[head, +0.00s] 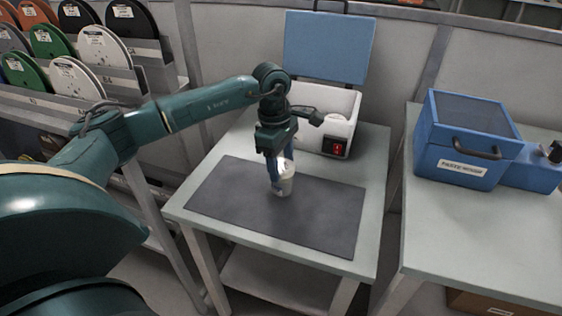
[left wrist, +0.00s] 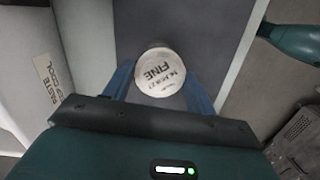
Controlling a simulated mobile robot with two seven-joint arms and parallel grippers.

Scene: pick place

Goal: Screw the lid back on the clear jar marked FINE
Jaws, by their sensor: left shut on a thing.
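A small pale jar (head: 285,186) stands upright on the dark mat, under my left gripper (head: 277,178). My left gripper points down, with its blue fingers on either side of the jar's upper part. In the left wrist view a round whitish lid (left wrist: 160,72) with FINE printed on it lies between the two fingers, and my left gripper (left wrist: 160,92) is shut on it. The lid covers the view of the jar below it. How far the lid sits on the jar's thread cannot be told. My right gripper is not in view.
The dark mat (head: 320,219) lies on a pale table (head: 180,207). A white box (head: 325,104) with a red switch and a raised blue lid (head: 326,46) stands behind. A blue container (head: 465,150) stands on the right table. Spools fill a rack at left. The mat's right half is clear.

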